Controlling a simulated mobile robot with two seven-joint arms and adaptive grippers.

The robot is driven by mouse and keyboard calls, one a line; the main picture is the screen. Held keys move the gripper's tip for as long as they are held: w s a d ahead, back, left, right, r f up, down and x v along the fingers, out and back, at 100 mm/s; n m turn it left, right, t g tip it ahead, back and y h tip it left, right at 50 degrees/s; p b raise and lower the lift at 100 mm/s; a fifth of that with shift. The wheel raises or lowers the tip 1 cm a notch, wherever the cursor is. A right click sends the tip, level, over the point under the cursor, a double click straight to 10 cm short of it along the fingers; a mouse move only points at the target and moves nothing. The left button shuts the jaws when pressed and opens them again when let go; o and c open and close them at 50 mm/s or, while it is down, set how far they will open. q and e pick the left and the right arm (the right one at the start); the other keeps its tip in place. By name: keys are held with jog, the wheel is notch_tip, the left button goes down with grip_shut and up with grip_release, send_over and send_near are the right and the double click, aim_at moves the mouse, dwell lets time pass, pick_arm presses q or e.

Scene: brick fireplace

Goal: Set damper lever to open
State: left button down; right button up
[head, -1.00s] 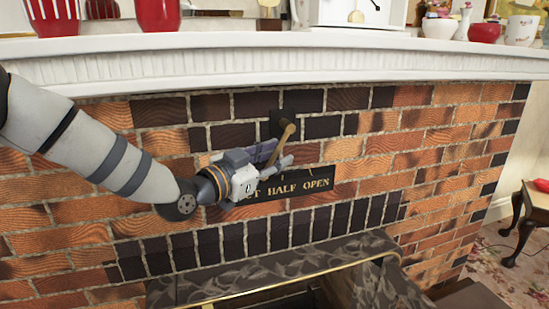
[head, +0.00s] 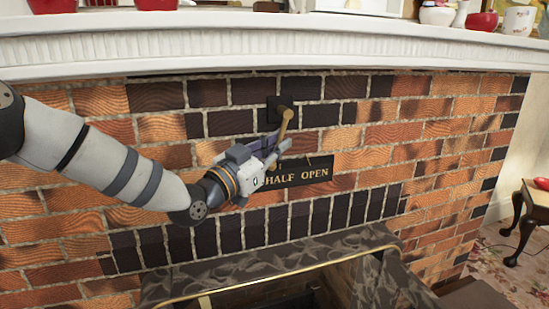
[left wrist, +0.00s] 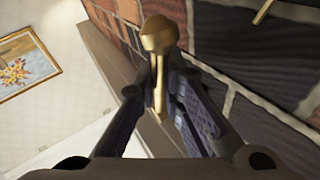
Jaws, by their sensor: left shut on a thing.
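The brass damper lever (head: 286,119) stands out from a small dark mounting plate (head: 272,104) on the brick wall. A black label plate (head: 318,173) below it reads "HALF OPEN"; my gripper hides its left end. My left gripper (head: 275,145) reaches up from the lower left, shut on the lever. In the left wrist view the lever's rounded brass end (left wrist: 159,34) shows beyond the fingers, with its shaft between the two fingers (left wrist: 160,95). The lever's exact setting is hard to tell behind the gripper. My right gripper is out of view.
The white mantel shelf (head: 400,52) juts out above the lever, with red pots (head: 482,22) and other items on it. The firebox opening with a stone surround (head: 230,266) lies below. A wooden side table (head: 530,210) stands at the right.

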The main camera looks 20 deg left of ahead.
pick_arm(q)
jog(key=w+d+n+t+y+b, duration=0.1)
jog(key=n+t+b, duration=0.2)
jog(key=w+d+n+t+y+b, duration=0.1)
jog(key=d+n+t+y+b, duration=0.1)
jog(key=n+t+b, duration=0.1)
jog(key=w+d+n+t+y+b, duration=0.1)
jog(key=n+t+y+b, duration=0.1)
jog(key=n+t+b, duration=0.1)
jog(key=shift+d+r+n+b, duration=0.25)
jog(key=shift+n+b, duration=0.45)
jog(key=shift+b, duration=0.3)
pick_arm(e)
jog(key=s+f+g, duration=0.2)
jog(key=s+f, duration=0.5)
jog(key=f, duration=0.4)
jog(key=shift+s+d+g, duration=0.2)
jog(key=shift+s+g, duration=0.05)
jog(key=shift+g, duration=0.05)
pick_arm(q)
jog(key=c, duration=1.7)
grip_release()
